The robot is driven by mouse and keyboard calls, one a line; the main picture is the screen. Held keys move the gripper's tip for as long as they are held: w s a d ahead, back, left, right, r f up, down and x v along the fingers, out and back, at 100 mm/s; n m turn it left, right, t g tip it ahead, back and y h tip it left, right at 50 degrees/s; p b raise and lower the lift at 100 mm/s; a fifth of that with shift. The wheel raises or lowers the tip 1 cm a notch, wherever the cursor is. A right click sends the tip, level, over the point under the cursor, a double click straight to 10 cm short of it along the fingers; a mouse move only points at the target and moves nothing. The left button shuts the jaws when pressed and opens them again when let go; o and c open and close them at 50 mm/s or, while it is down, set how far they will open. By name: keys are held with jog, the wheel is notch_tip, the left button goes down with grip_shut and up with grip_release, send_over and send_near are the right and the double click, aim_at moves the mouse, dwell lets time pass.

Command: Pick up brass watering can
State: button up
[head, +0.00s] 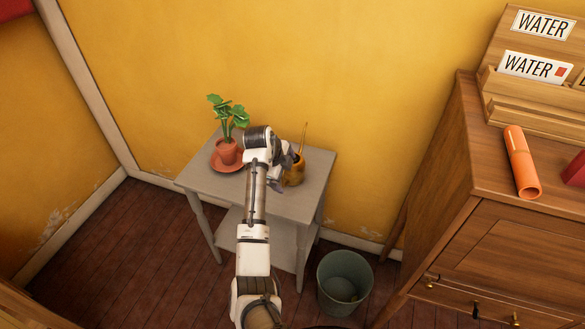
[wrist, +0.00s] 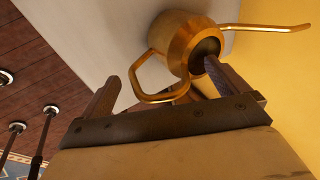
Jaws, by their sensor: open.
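The brass watering can (head: 296,175) stands on the small grey table, with its thin spout rising toward the wall. My gripper (head: 284,176) is at the can's left side and hides part of it. In the wrist view the can's round body (wrist: 188,38) and looped handle are close ahead, with the spout pointing right. My gripper (wrist: 161,70) is open. The handle loop shows between the two fingers, and the right finger overlaps the can's dark opening. I cannot tell whether either finger touches the can.
A potted plant (head: 227,150) on a terracotta saucer (head: 216,166) stands left of my arm on the grey table (head: 300,206). A grey-green bucket (head: 345,283) is on the floor at right. A wooden cabinet (head: 510,215) holds an orange tube (head: 522,163). The yellow wall is close behind the table.

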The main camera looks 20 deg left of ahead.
jog(key=shift+s, duration=0.1)
jog(key=c, duration=2.2)
grip_shut()
jog(key=shift+r, duration=0.1)
